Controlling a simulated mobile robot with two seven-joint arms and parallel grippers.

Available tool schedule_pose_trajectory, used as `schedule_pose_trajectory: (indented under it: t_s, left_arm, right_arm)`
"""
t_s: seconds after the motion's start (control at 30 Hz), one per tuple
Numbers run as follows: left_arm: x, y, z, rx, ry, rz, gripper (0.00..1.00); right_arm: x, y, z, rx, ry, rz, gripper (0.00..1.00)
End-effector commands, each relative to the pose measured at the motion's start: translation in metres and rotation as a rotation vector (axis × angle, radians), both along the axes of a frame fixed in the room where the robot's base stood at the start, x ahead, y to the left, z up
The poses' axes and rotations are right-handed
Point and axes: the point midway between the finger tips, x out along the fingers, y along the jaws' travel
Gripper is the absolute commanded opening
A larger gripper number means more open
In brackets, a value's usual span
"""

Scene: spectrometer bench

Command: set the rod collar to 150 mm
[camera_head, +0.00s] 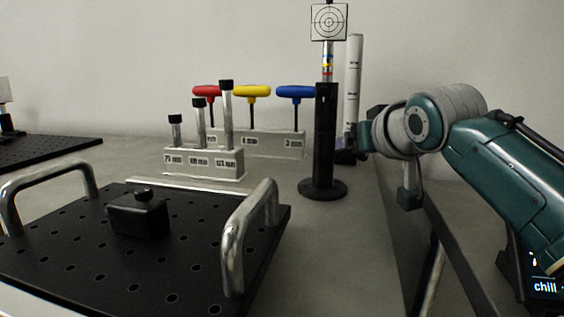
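A black post holder (326,135) stands upright on a round black foot on the bench. A metal rod (327,62) with blue, yellow and red bands rises from its top and carries a white target plate (329,22) with rings. I cannot clearly tell which part is the collar. A white upright scale (353,85) with small dark markings stands behind and right of the post; its markings are too small to read. My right gripper (362,142) is beside the post holder on its right, dark and small; its fingers are not clear. My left gripper is not in view.
A black perforated plate (70,262) with two metal handles and a black block (138,215) fills the front left. Behind it stand a rack (203,163) of metal posts and a rack (290,146) with red, yellow and blue hex keys.

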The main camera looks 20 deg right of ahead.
Motion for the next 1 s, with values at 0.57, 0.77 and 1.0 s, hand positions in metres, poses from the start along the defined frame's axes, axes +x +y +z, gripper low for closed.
schedule_pose_trajectory:
  t_s: [0.57,0.77,1.0]
  left_arm:
    - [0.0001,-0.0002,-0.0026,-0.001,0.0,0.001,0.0]
    - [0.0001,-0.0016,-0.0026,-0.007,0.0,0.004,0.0]
    - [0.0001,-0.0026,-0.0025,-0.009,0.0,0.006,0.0]
  right_arm:
    - [0.0021,-0.0004,-0.0001,0.0,0.0,0.0,0.57]
    - [0.0021,-0.0003,-0.0002,0.0,0.0,0.0,0.35]
    - [0.002,-0.0003,-0.0003,0.0,0.0,0.0,0.08]
